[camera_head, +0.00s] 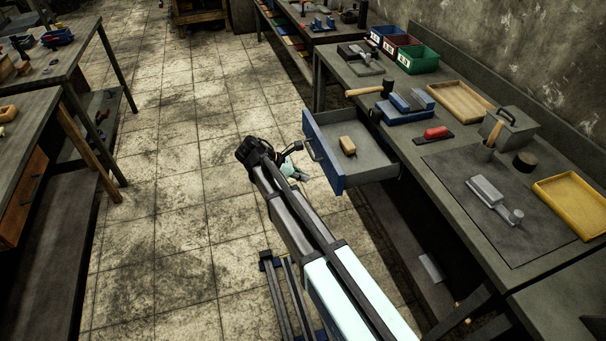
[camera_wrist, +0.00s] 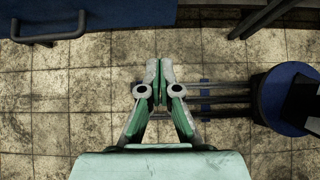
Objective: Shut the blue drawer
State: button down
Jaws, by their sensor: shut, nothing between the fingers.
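The blue drawer (camera_head: 323,152) stands pulled out from the workbench on the right. Its blue front faces left and carries a dark handle (camera_head: 312,150). A small tan block (camera_head: 347,145) lies inside the drawer. My gripper (camera_head: 302,174) is beside the drawer front, on its left, and partly hidden by my own arm. In the wrist view my gripper (camera_wrist: 158,82) is shut and empty above the tiled floor. The blue drawer front (camera_wrist: 110,14) and its handle (camera_wrist: 48,38) show at the top left of that view, apart from the fingers.
The workbench (camera_head: 405,150) on the right carries a hammer (camera_head: 375,88), a red-handled tool (camera_head: 436,133), bins, a yellow tray (camera_head: 575,203) and a metal tool on a dark mat (camera_head: 500,225). Another bench (camera_head: 40,130) stands at the left. The tiled floor (camera_head: 165,190) between them is clear.

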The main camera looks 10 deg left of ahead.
aim_at(334, 184)
jog(key=shift+w+d+f+p, duration=0.45)
jog(key=shift+w+d+f, duration=0.3)
jog(key=shift+d, duration=0.6)
jog(key=shift+w+d+f+p, duration=0.55)
jog(key=shift+d+f, duration=0.35)
jog(key=shift+d, duration=0.4)
jog(key=shift+w+d+f+p, duration=0.4)
jog(key=shift+w+d+f, duration=0.4)
jog(key=shift+d, duration=0.55)
